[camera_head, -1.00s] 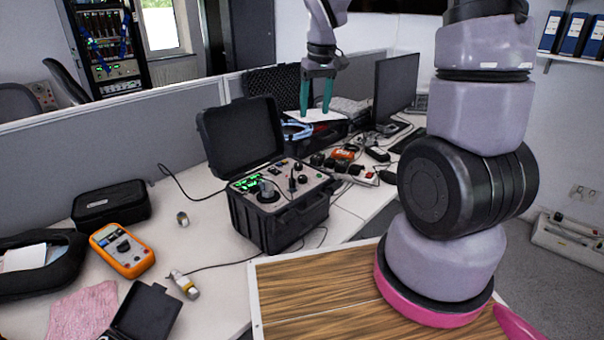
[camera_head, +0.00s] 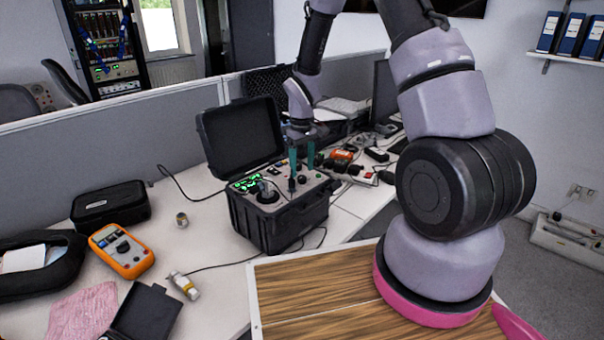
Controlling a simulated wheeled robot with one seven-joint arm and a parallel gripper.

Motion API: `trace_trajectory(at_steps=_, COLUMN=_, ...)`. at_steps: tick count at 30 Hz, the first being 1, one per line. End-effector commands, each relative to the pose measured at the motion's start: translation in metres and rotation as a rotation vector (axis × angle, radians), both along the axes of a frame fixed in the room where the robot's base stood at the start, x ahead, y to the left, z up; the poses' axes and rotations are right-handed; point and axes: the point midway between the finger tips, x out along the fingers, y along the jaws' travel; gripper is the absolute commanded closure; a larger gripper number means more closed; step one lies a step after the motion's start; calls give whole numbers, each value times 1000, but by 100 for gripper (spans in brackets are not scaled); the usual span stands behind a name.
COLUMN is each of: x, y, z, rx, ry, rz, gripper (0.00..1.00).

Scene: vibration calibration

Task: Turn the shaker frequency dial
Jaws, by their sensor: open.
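The shaker unit (camera_head: 290,226) is an open black case on the white desk, with its lid raised at the back. Its grey panel carries a lit green display (camera_head: 247,183), a large knob (camera_head: 267,194) at the front left, and smaller knobs and switches. I cannot tell by label which knob is the frequency dial. My gripper (camera_head: 301,184) points down over the right half of the panel, with its two teal fingers apart. The fingertips are close to the panel around the smaller knobs; contact cannot be made out. The fingers partly hide the controls there.
An orange multimeter (camera_head: 121,250), a black pouch (camera_head: 111,204) and a small metal cylinder (camera_head: 182,220) lie left of the case. The raised lid (camera_head: 240,137) stands behind the panel. Cables and power strips clutter the desk at right. A wooden-topped surface (camera_head: 320,295) is in front.

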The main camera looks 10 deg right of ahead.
Motion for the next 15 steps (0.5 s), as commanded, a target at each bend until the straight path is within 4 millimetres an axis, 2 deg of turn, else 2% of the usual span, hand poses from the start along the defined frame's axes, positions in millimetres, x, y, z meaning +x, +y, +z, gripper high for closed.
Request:
trace_trajectory(at_steps=1, x=-1, y=0, z=-9, rx=0, ry=3, rz=0, gripper=33)
trace_trajectory(at_steps=6, x=0, y=0, z=-23, rx=0, ry=1, rz=0, gripper=33)
trace_trajectory(at_steps=15, x=0, y=0, z=-27, rx=0, ry=0, rz=-1, gripper=33)
